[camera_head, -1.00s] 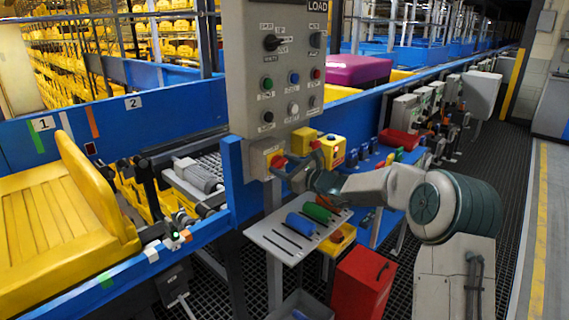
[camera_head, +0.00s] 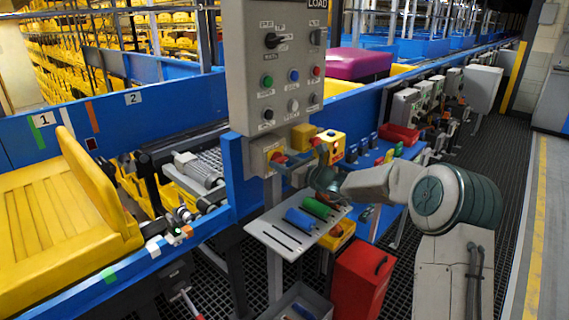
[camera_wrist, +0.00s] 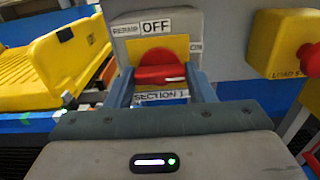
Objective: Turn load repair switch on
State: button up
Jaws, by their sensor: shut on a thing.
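The red repair switch (camera_wrist: 160,72) sits on a yellow plate (camera_wrist: 140,46) on a grey box in the wrist view. Its knob lies about horizontal. Labels "REPAIR" and "OFF" (camera_wrist: 156,27) show above it; a "SECTION 1" label below is partly covered. In the head view the switch (camera_head: 277,157) is on the small box beneath the "LOAD" panel (camera_head: 276,70). My gripper (camera_wrist: 162,82) is shut on the red knob, with a blue finger at each side. In the head view my gripper (camera_head: 287,168) reaches the switch from the right.
A yellow box with a red button (camera_wrist: 285,45) stands close right of the switch, also seen in the head view (camera_head: 330,145). A tool shelf (camera_head: 300,228) is below my wrist. A yellow tray (camera_head: 60,225) sits on the conveyor at left.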

jog(key=o, duration=1)
jog(key=b+v, duration=0.1)
jog(key=v, duration=1.2)
jog(key=shift+s+d, duration=0.25)
jog(key=shift+d, duration=0.05)
jog(key=s+a+n+g+h+p, duration=0.2)
jog(key=s+n+g+h, duration=0.15)
jog(key=s+n, duration=0.5)
jog(key=s+a+n+g+h+p, duration=0.15)
jog(key=s+n+g, duration=0.4)
jog(key=s, duration=0.65)
jog(key=s+d+n+h+p, duration=0.1)
jog(key=s+d+n+h, duration=0.2)
jog(key=s+d+n, duration=0.1)
jog(key=s+d+r+n+h+p, duration=0.1)
jog(key=s+d+n+h, duration=0.2)
jog(key=s+d, duration=0.2)
jog(key=s+d+n+h+p, duration=0.1)
jog(key=s+d+n+h, duration=0.2)
jog(key=s, duration=0.4)
jog(key=shift+s+d+r+n+t+p, duration=0.1)
jog(key=shift+d+n+t+p, duration=0.1)
jog(key=shift+d+n, duration=0.3)
jog(key=shift+d+r+n+t+p, duration=0.2)
jog(key=shift+d+n, duration=0.1)
jog(key=shift+d, duration=0.4)
